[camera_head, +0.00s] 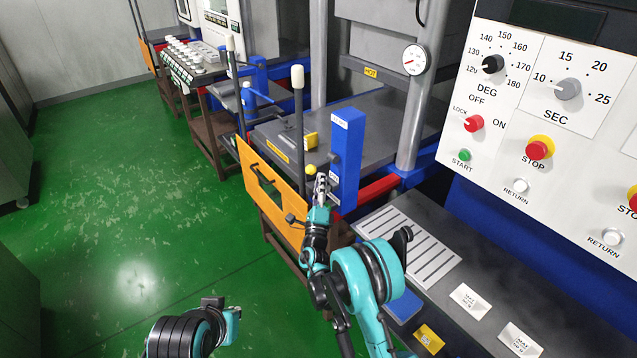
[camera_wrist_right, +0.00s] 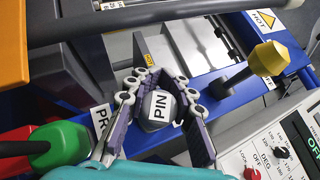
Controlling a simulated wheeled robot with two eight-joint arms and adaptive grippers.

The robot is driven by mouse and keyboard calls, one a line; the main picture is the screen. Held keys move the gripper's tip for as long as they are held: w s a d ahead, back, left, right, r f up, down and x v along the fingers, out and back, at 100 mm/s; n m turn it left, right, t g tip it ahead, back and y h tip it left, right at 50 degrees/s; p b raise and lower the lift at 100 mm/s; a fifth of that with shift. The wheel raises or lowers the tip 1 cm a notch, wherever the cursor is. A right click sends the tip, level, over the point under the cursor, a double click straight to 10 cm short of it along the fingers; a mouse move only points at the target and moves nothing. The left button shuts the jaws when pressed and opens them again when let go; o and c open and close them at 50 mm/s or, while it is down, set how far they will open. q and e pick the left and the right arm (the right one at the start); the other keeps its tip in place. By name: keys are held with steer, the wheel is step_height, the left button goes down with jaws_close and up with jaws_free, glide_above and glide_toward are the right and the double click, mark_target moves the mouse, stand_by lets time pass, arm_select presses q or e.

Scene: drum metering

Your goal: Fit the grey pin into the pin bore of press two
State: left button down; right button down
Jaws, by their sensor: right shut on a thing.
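My right gripper (camera_head: 321,184) is shut on the grey pin (camera_wrist_right: 158,108), which shows the word PIN on its face in the right wrist view. The two fingers (camera_wrist_right: 160,92) close around the pin's sides. The pin's far end is hidden. In the head view the gripper is beside a blue upright block (camera_head: 347,150) at the front of a press, and the pin can hardly be told apart there. I cannot make out the pin bore in either view. Part of my left arm shows at the bottom of the head view, without a clear gripper.
A yellow knob (camera_wrist_right: 268,58) on a dark stem is close to the gripper. An orange panel (camera_head: 272,195) stands left of it. The press bed (camera_head: 375,135) lies behind, by a HOT sign (camera_head: 370,72). A control panel (camera_head: 540,110) is at right. The green floor at left is clear.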

steer(key=shift+w+d, duration=0.25)
steer(key=shift+d, duration=0.1)
steer(key=c, duration=1.2)
jaws_free()
steer(key=shift+s+f, duration=0.1)
steer(key=v, duration=0.7)
steer(key=shift+s, duration=0.15)
